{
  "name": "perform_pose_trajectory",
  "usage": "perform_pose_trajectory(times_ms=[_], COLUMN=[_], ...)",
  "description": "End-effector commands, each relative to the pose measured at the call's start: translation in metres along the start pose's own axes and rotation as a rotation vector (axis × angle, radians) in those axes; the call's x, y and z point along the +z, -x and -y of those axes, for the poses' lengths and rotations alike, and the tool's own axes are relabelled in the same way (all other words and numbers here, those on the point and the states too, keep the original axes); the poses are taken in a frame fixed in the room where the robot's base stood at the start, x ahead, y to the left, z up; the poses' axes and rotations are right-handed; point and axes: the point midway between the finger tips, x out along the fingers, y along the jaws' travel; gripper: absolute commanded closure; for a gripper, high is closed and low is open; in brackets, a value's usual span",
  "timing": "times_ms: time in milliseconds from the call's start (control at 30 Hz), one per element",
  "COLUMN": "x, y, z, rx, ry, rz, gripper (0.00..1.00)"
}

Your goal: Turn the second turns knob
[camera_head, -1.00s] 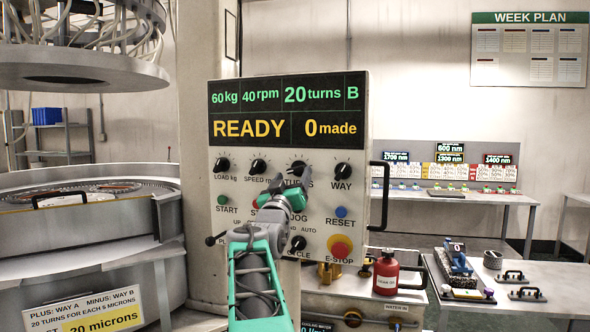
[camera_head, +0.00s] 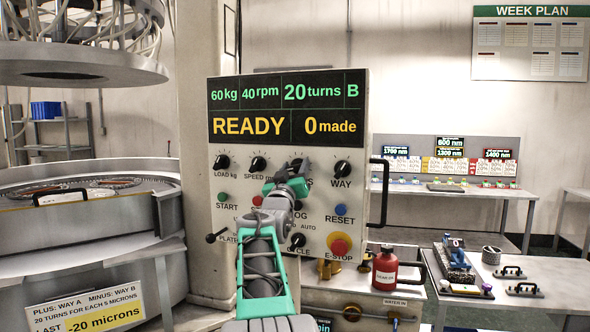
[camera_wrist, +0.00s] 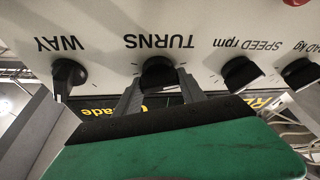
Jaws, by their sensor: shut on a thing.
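The TURNS knob (camera_wrist: 158,72) is black and sits between the two fingers of my gripper (camera_wrist: 160,90) in the wrist view, which shows the panel upside down. My gripper is shut on this knob. In the head view my gripper (camera_head: 293,172) covers most of the knob and its label. The control panel (camera_head: 240,195) is white. Its display (camera_head: 287,109) reads 60 kg, 40 rpm, 20 turns, B, READY and 0 made.
The WAY knob (camera_wrist: 68,74) and SPEED knob (camera_wrist: 241,73) flank the held knob closely. The LOAD knob (camera_head: 222,162), START button (camera_head: 223,197), RESET button (camera_head: 341,210) and red E-STOP (camera_head: 339,246) are on the same panel. A black handle (camera_head: 384,192) projects at its right.

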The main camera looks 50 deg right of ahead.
Motion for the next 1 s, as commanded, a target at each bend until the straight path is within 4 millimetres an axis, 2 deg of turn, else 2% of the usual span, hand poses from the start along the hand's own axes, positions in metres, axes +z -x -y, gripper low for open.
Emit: perform_pose_trajectory(times_ms=[33, 300, 667, 1000], x=[0.0, 0.0001, 0.0027, 0.004], y=[0.0, 0.0001, 0.0009, 0.0013], z=[-0.0001, -0.0001, 0.001, 0.003], rx=[0.0, 0.0, 0.024, 0.115], ry=[0.0, 0.0, -0.057, -0.282], rz=[0.0, 0.0, 0.0, 0.0], gripper=[0.73, 0.93, 0.93, 0.93])
